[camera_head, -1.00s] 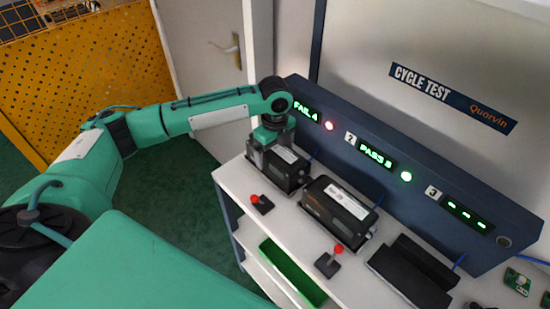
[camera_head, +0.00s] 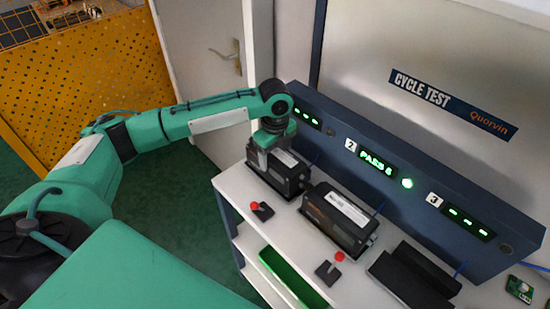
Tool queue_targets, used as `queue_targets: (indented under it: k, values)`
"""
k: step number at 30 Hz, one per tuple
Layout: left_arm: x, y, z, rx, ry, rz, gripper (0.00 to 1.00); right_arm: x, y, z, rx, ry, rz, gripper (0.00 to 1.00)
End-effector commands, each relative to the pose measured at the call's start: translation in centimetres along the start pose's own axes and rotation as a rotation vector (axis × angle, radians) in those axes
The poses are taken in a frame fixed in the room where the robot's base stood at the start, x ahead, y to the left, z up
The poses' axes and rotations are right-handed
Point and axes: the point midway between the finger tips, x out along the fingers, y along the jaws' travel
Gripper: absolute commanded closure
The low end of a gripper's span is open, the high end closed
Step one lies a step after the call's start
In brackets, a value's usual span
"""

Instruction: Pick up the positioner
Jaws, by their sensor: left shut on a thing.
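My left gripper (camera_head: 268,143) reaches down from the left and is shut on the black positioner at station 1 (camera_head: 282,177), the leftmost one on the bench. This positioner has a pale label on top, partly hidden by the gripper. I cannot tell whether it touches what is beneath it. A second black positioner (camera_head: 338,218) with a white label sits at station 2, to the right and nearer. The station 1 display (camera_head: 308,117) shows green dashes and its lamp is dark. The station 2 display (camera_head: 377,157) shows a green PASS reading with a green lamp (camera_head: 407,183) lit. My right gripper is out of view.
Station 3 has an empty black cradle (camera_head: 410,278) and a display (camera_head: 469,223) with dashes. Red-knobbed levers stand before station 1 (camera_head: 262,210) and station 2 (camera_head: 329,270). A green bin (camera_head: 292,277) is on the shelf below. The blue panel (camera_head: 440,187) rises behind.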

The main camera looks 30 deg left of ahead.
Motion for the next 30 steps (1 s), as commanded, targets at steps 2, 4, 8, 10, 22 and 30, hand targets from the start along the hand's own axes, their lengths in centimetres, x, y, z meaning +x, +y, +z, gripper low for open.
queue_targets:
  k: [2, 4, 8, 10, 22, 30]
  values:
    - [-1.1, -0.1, 0.1, -0.001, -0.001, -0.007, 0.95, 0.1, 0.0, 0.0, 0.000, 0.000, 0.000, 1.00]
    - [-2.0, -0.1, 0.1, -0.001, -0.002, -0.008, 0.95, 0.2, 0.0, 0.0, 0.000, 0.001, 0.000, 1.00]
    - [-4.2, -0.2, 0.1, 0.000, -0.002, -0.008, 0.95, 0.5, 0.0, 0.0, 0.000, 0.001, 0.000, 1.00]
    - [-5.5, -0.1, 0.0, 0.001, -0.002, -0.008, 0.95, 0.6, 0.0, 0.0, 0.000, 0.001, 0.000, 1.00]
    - [-13.7, -0.1, 0.0, 0.000, -0.002, -0.008, 0.95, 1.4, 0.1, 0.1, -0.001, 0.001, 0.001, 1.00]
    - [-17.6, -0.1, 0.0, -0.001, -0.001, -0.006, 0.95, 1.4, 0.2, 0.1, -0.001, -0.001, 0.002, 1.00]
